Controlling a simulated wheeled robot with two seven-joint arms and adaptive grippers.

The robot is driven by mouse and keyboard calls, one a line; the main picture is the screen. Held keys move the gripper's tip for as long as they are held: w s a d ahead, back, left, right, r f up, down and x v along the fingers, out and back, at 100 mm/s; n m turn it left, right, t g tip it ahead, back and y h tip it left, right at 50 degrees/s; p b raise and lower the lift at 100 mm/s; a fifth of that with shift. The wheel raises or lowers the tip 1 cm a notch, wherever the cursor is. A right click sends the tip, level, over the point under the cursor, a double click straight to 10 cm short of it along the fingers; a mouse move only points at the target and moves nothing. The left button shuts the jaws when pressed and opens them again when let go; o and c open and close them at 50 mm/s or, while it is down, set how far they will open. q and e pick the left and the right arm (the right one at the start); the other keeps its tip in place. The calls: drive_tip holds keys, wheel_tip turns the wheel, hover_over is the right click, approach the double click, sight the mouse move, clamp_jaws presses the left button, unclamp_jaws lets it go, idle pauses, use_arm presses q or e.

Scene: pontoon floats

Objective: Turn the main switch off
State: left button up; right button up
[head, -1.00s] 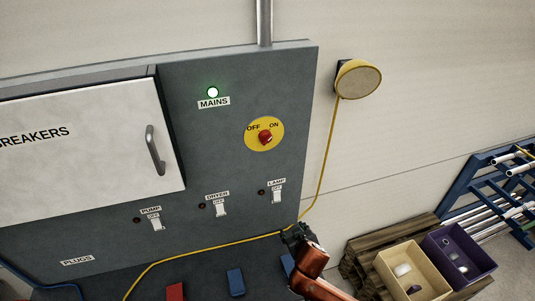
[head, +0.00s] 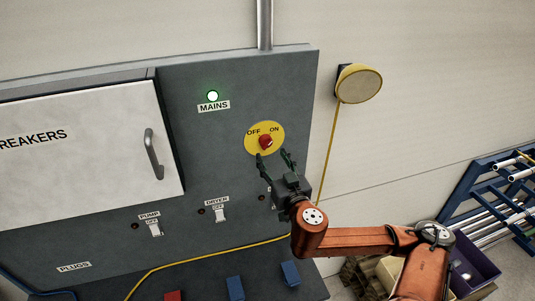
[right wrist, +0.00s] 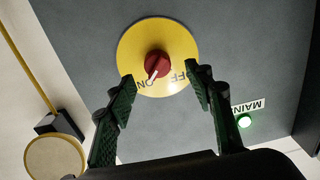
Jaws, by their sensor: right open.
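The main switch is a red knob (head: 265,142) on a round yellow plate (head: 252,148) marked OFF and ON, on the grey panel. In the right wrist view the white mark on the red knob (right wrist: 157,65) points toward ON. The green MAINS light (head: 213,96) is lit; it also shows in the right wrist view (right wrist: 244,121). My right gripper (head: 271,155) is open and empty just below the knob, its fingertips apart at the plate's lower edge. In the right wrist view the knob sits beyond and between the open fingertips (right wrist: 159,72). My left gripper is not in view.
The white breakers door (head: 80,150) is shut, left of the switch. Small PUMP (head: 154,228) and DRYER (head: 220,214) switches sit below; my right gripper mostly hides the LAMP switch.

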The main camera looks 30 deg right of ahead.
sight(268, 146)
drive_tip(key=b+x, duration=0.3)
drive_tip(key=x, duration=0.2)
drive_tip(key=shift+d+r+b, duration=0.15)
drive_tip(key=shift+d+b, duration=0.1)
drive_tip(key=shift+b, duration=0.15)
drive_tip(key=shift+w+d, duration=0.15)
drive_tip(key=shift+w, duration=0.4)
drive_tip(key=shift+c, duration=0.5)
